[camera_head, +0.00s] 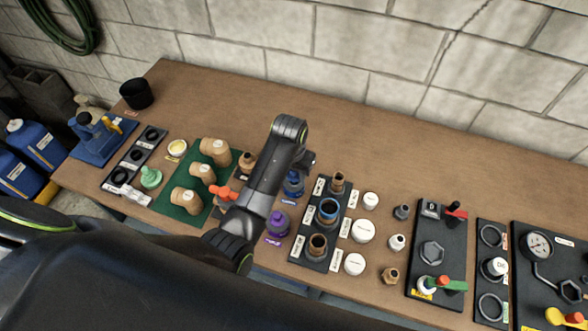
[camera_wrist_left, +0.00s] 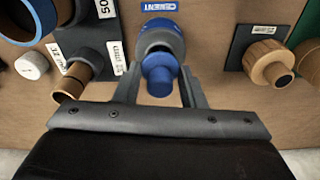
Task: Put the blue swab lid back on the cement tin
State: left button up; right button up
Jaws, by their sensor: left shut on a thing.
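The cement tin (camera_head: 293,187) is blue and stands on the bench just beyond the end of my left arm. It also shows at the top middle of the left wrist view (camera_wrist_left: 163,38), beside a blue label. My left gripper (camera_head: 304,162) is over the tin, partly hidden by its own arm in the head view. In the left wrist view, it is shut on the blue swab lid (camera_wrist_left: 159,78), which overlaps the tin's near side in the picture. I cannot tell whether lid and tin touch. My right gripper is not in view.
A purple tin (camera_head: 277,224) stands in front of the cement tin. A dark board (camera_head: 316,255) with upright pipe pieces is close on the right. A green mat (camera_head: 181,218) with tan fittings lies left. The bench behind is clear up to the block wall.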

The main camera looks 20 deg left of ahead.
pick_arm(q)
jog(key=shift+f, duration=0.7)
jog(key=shift+f, duration=0.2)
jog(key=shift+f, duration=0.15)
dwell(0.4)
jog(key=o, duration=0.9)
jog(key=shift+o, duration=0.4)
jog(key=o, duration=0.3)
